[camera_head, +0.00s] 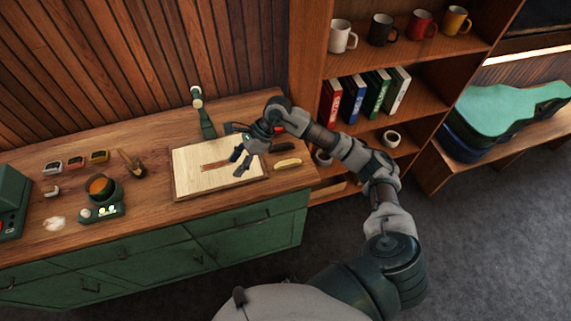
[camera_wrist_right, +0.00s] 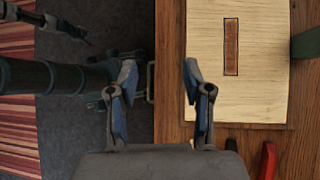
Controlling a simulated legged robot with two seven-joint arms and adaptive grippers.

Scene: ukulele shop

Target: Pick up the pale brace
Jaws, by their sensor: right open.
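The pale brace (camera_head: 288,163), a short cream strip, lies on the bench top near its right end, just right of the work board (camera_head: 188,193). I cannot make it out in the right wrist view. My right gripper (camera_head: 240,165) is open and empty, pointing down by the board's right part, left of the brace and apart from it. Its two spread fingers also show in the right wrist view (camera_wrist_right: 155,95). What looks like my left gripper (camera_wrist_right: 78,34) is at that view's upper left, dark and too unclear to read.
A dark strip (camera_head: 283,147) lies just behind the brace. A brown strip (camera_wrist_right: 231,46) is on the board, and a red item (camera_wrist_right: 268,160) lies beside it. A shelf unit (camera_head: 427,52) stands right.

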